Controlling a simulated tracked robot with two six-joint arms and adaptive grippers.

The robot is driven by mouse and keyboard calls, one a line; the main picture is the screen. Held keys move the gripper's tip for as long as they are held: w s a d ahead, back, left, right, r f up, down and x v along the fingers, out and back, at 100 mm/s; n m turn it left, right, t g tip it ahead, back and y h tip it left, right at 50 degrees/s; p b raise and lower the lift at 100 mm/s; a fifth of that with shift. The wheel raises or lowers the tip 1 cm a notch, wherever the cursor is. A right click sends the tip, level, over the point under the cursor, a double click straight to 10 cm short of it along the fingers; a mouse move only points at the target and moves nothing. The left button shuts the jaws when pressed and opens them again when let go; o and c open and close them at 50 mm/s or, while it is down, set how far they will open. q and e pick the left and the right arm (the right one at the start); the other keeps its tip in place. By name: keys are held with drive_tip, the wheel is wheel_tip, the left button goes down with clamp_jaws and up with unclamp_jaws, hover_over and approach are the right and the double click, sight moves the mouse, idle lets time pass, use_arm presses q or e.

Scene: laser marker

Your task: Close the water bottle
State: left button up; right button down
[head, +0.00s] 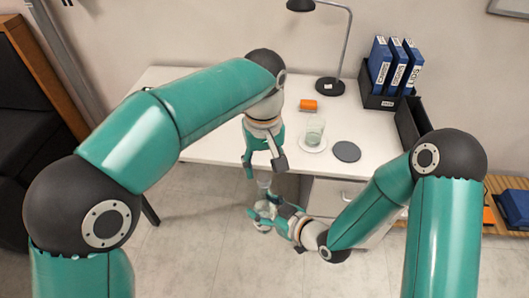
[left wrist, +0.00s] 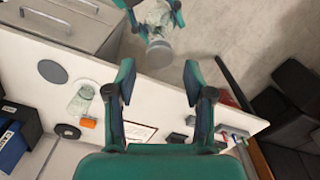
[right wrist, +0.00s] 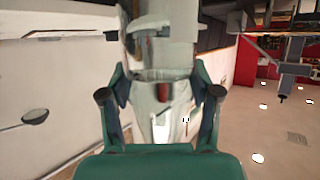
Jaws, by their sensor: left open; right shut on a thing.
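The clear water bottle (head: 264,184) is held off the table, in front of its front edge. My right gripper (head: 268,212) is shut on it. In the left wrist view the bottle (left wrist: 158,18) shows between the right fingers, with a round greyish end (left wrist: 160,52) facing my left gripper. I cannot tell whether that end is a cap or an open mouth. My left gripper (head: 264,167) is open and empty just above the bottle, its fingers (left wrist: 158,80) apart and not around it. In the right wrist view the pale bottle (right wrist: 165,125) fills the space between the fingers.
On the white table (head: 215,150) stand an orange item (head: 308,104), a glass (head: 314,130) on a white saucer (head: 313,146), a dark round coaster (head: 346,151), a lamp (head: 330,86) and blue binders (head: 397,62). Drawers (head: 335,192) sit below the table edge.

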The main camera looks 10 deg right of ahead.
sight(264, 177)
use_arm(q)
drive_tip(key=shift+f, duration=1.65)
clamp_jaws()
drive_tip(key=m, duration=1.5)
drive_tip(key=shift+o, duration=0.8)
unclamp_jaws()
